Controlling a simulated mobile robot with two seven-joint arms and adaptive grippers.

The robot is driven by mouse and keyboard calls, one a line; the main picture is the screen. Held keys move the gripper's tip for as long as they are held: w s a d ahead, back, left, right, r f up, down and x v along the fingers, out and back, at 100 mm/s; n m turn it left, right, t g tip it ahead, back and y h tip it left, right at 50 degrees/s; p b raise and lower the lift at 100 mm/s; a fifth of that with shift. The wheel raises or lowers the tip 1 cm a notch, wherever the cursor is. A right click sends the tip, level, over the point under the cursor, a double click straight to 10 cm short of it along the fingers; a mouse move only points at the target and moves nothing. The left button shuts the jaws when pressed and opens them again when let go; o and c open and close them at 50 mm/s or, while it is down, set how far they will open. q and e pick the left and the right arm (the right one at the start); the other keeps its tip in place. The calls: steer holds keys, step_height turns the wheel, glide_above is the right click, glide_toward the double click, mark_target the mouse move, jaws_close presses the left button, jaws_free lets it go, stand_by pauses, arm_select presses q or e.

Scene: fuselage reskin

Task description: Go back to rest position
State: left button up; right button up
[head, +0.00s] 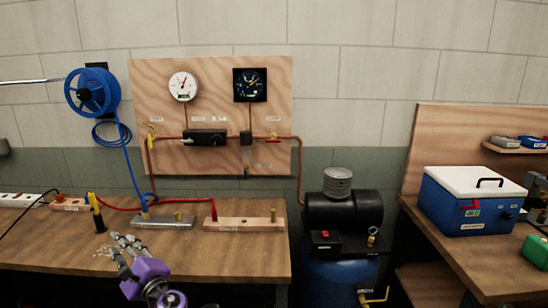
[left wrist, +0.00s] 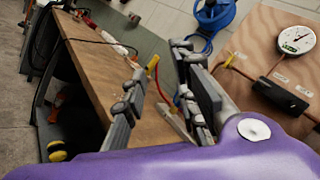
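My left gripper (head: 122,247), with a purple body and grey fingers, is in the lower left of the head view, over the front part of the wooden workbench (head: 237,258). In the left wrist view its two grey fingers (left wrist: 160,95) stand apart, with bench top showing between them and nothing held. The gripper is open. A black and yellow tool (head: 96,212) stands on the bench just beyond it. My right gripper is in neither view.
A metal block (head: 163,221) and a wooden block (head: 243,224) with red and blue leads lie on the bench. Behind are a gauge board (head: 215,96) and blue hose reel (head: 92,92). A compressor (head: 343,211) stands right, then a blue cooler (head: 468,205) on another bench.

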arm_select(q)
steer(key=w+d+f+n+h, duration=0.2)
steer(key=w+f+h, duration=0.1)
steer(key=f+h, duration=0.15)
steer(key=w+d+f+n+h, duration=0.2)
steer(key=w+f+h, duration=0.15)
steer(key=f, duration=0.25)
steer(key=w+d+f+n+t+h, duration=0.1)
steer(key=w+d+n+t+h, duration=0.1)
steer(key=d+n+h, duration=0.85)
steer(key=s+d+f+m+g+y, duration=0.1)
steer(key=s+d+f+g, duration=0.1)
steer(key=s+f, duration=0.85)
steer(key=s+d+f+m+g+y, duration=0.1)
steer(key=s+d+f, duration=0.2)
steer(key=s+f, duration=0.75)
steer(key=s+d+f+n+g, duration=0.1)
steer(key=s+d+n+g, duration=0.1)
steer(key=s, duration=2.9)
steer(key=shift+s+f+n+g, duration=0.15)
steer(key=shift+n+g, duration=0.35)
steer(key=shift+n, duration=0.15)
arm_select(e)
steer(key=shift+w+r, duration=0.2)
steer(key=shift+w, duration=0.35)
